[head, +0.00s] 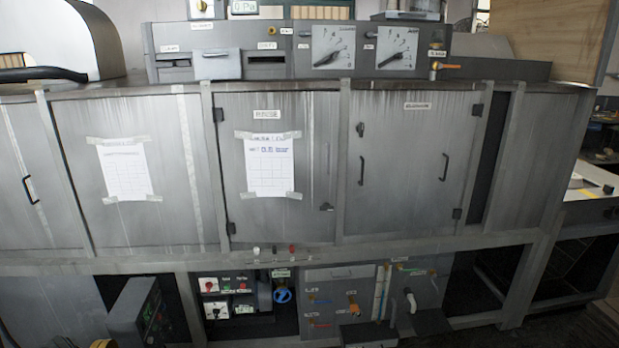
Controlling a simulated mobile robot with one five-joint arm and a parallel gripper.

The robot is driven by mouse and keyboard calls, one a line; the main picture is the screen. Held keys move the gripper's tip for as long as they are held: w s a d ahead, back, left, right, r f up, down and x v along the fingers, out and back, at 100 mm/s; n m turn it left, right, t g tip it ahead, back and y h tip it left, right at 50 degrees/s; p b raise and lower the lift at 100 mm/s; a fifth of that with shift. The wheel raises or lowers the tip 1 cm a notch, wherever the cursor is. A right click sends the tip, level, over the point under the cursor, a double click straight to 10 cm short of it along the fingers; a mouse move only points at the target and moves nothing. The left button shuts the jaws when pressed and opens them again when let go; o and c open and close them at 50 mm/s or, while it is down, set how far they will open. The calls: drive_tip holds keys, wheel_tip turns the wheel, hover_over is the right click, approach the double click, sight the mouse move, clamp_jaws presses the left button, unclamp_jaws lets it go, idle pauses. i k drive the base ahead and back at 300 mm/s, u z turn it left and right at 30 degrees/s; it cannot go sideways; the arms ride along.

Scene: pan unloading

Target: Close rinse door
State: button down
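The rinse door (300,200) is a grey metal panel in the middle left of the machine, with a label reading RINSE at its top and a taped paper sheet (268,165) on it. Its hinges are on its left edge. A slim handle and a dark latch (326,207) are near its right edge. The door looks flush with the frame, with no clear gap showing; I cannot tell if it is latched. My gripper is not seen in the head view.
Another hinged door (405,160) with a black handle is to the right. A panel with a taped sheet (125,170) is to the left. Dials (333,46) sit above. Below are switches (215,300), a blue valve wheel (283,295) and pipes (410,298). A dark box (135,308) stands at lower left.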

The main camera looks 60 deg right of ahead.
sight(280, 150)
drive_tip(key=u, duration=0.05)
drive_tip(key=i, duration=0.55)
drive_tip(key=z, duration=0.75)
